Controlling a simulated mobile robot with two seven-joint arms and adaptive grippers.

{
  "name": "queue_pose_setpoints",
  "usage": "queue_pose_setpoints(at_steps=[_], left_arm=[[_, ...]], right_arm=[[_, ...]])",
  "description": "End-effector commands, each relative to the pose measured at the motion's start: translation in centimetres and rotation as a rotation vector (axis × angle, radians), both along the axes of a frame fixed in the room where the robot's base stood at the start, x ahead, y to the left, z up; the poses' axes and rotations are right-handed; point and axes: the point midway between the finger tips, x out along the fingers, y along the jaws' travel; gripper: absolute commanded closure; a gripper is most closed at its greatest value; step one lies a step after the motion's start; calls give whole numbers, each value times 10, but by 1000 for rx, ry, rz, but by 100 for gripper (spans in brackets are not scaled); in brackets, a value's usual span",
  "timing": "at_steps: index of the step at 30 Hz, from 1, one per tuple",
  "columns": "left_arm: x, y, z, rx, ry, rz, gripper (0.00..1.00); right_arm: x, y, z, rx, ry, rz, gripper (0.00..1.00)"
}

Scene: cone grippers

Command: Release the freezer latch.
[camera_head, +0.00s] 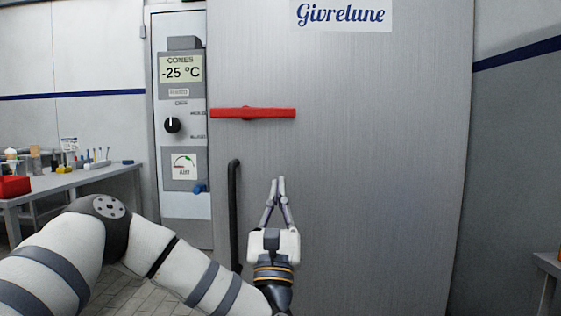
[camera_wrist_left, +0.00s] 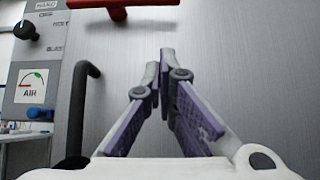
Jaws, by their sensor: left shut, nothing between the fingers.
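The freezer door (camera_head: 380,150) is a tall brushed-metal panel and looks closed. A red latch bar (camera_head: 252,113) lies horizontally across its left edge; part of it shows at the top of the left wrist view (camera_wrist_left: 150,3). A black vertical handle (camera_head: 234,215) stands below the latch; it also shows in the left wrist view (camera_wrist_left: 76,110). My left gripper (camera_head: 278,180) is shut and empty, fingers pointing up, in front of the door. It is below the latch and right of the handle, apart from both. My right gripper is not in view.
A control panel (camera_head: 182,120) left of the door has a -25 °C display, a black knob (camera_head: 172,125), an air gauge (camera_head: 184,166) and a blue valve (camera_head: 200,188). A bench (camera_head: 95,176) with small items stands far left. A table edge (camera_head: 548,264) shows at right.

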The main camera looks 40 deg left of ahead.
Motion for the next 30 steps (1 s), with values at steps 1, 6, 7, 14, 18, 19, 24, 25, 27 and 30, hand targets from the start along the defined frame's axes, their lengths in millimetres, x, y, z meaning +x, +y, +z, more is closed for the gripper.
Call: queue_pose_setpoints(at_steps=[1,6,7,14,18,19,24,25,27,30], left_arm=[[4,4,11,1,-7,3,100],[26,17,39,1,-7,3,100],[30,20,43,2,-8,4,100],[51,33,83,-1,-9,1,100],[52,32,100,1,-7,0,100],[52,32,102,0,-6,0,100],[52,33,104,1,-1,1,100],[53,33,104,0,0,1,100],[53,33,103,1,0,1,100],[53,33,103,1,0,1,100]], right_arm=[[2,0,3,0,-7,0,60],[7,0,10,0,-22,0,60],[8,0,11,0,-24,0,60],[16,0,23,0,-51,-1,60],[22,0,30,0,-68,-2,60],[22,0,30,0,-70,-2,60],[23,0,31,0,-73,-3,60],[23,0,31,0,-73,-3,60],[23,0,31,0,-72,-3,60],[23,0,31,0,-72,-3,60]])
